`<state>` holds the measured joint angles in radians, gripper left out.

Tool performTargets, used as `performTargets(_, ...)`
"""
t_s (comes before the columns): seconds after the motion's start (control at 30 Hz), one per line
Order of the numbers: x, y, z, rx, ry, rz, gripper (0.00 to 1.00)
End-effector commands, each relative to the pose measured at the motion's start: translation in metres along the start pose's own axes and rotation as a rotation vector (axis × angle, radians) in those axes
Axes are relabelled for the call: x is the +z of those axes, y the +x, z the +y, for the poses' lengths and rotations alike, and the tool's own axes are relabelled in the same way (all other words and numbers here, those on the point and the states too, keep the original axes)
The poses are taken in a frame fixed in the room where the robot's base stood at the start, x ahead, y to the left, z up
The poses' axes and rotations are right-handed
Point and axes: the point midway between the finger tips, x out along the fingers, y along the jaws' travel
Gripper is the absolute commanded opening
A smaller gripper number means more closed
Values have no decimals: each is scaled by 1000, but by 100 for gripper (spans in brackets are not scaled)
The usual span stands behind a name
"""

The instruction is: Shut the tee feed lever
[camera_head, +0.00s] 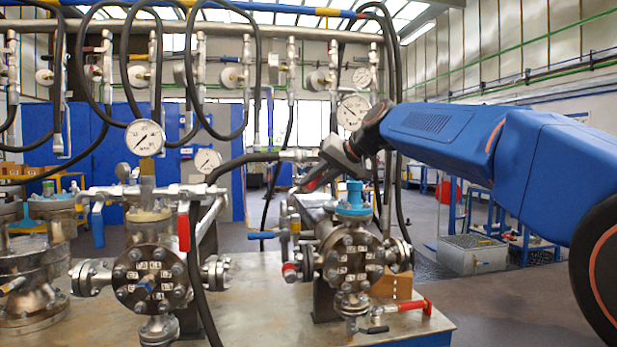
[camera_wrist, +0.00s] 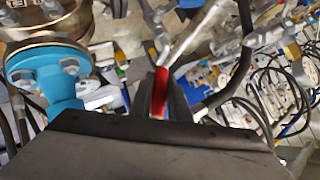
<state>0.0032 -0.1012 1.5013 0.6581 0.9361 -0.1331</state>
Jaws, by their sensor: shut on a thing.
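My gripper (camera_head: 317,180) reaches in from the right, just above and left of a blue flanged fitting (camera_head: 354,200) on the right-hand vessel (camera_head: 350,262). In the wrist view, my gripper (camera_wrist: 163,95) is shut on the red grip of a lever (camera_wrist: 160,90). A bare metal shank (camera_wrist: 200,30) runs from the grip up and to the right. The blue fitting (camera_wrist: 48,68) stands to the left of the jaws there. In the head view, my gripper mostly hides the held lever. No label shows which lever is the tee feed.
Other levers are near: a hanging red one (camera_head: 183,230), a blue one (camera_head: 262,235) and a low red one (camera_head: 405,306). A black hose (camera_head: 240,160) runs left of my gripper. Gauges (camera_head: 144,137) and hanging hoses crowd behind.

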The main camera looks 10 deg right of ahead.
Motion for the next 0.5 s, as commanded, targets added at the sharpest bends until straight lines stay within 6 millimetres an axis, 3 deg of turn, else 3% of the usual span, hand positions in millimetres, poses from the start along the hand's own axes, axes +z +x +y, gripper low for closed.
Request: performTargets(0.5,0,-8,30,293,-296,-85,0)
